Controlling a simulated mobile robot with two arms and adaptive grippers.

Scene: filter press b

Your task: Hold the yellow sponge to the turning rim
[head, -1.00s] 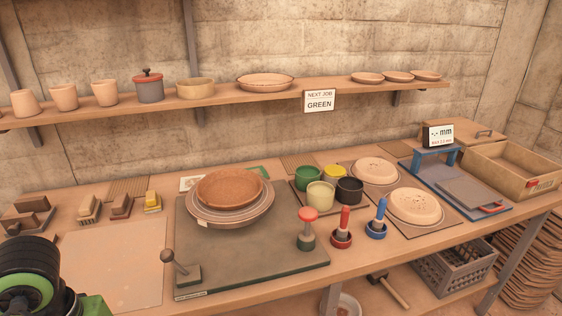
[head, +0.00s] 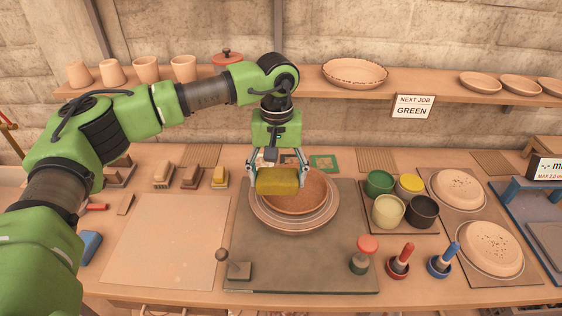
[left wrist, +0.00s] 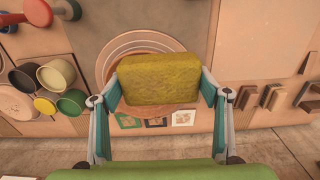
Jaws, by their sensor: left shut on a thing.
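My left gripper (head: 277,179) is shut on a yellow sponge (head: 277,183), a thick block between its two fingers. In the left wrist view the sponge (left wrist: 160,79) fills the space between the fingertips. The brown bowl (head: 312,192) sits on a pale round stack of rings (head: 300,227) on the dark board. The sponge overlaps the bowl's left side in the head view and hides part of its rim. I cannot tell whether the sponge touches the rim, or whether the bowl turns. My right gripper is not in view.
A lever (head: 234,268) stands at the board's front left corner. A red-topped knob (head: 364,254) stands at its front right. Paint pots (head: 388,209) stand to the right. Several small blocks (head: 191,177) line the left, behind a bare slab (head: 165,240). A shelf (head: 440,99) runs behind.

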